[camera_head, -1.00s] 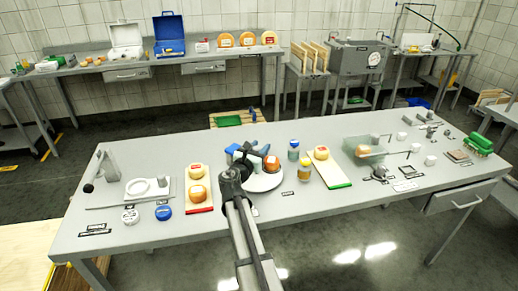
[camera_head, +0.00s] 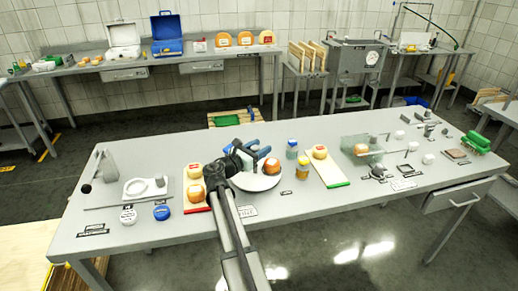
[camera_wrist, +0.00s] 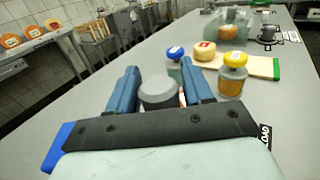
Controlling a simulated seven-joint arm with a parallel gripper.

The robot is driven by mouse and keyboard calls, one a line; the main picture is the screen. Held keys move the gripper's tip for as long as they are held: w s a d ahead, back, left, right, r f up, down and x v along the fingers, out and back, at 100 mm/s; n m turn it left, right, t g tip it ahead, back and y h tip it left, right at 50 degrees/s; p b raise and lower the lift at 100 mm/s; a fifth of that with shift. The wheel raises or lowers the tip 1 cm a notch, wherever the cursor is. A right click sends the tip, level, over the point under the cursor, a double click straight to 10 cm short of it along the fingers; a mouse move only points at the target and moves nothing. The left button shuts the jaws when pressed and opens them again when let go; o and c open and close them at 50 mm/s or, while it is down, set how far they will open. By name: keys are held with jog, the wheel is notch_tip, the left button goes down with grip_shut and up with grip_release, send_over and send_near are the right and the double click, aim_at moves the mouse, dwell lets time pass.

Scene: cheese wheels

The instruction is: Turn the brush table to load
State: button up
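A round white turntable (camera_head: 262,185), apparently the brush table, stands mid-bench with an orange-brown cheese wheel (camera_head: 272,166) at its right side. My gripper (camera_head: 246,147) is at its back left in the head view and hides part of it. In the wrist view my gripper (camera_wrist: 162,82) has its two blue fingers apart. A grey round knob-like cylinder (camera_wrist: 158,91) shows between them, with gaps at its sides; I cannot tell whether they touch it. A black LOAD label (camera_wrist: 265,137) lies right of my gripper in the wrist view.
A blue-lidded jar (camera_head: 292,149) and a yellow-lidded jar (camera_head: 303,169) stand just right of the turntable. A board with a cheese (camera_head: 320,153) lies beyond them. Left of it are another cheese board (camera_head: 197,208) and a blue disc (camera_head: 162,212).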

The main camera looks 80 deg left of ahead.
jog(key=shift+o, duration=0.7)
jog(key=v, duration=1.4)
jog(key=shift+w, duration=0.1)
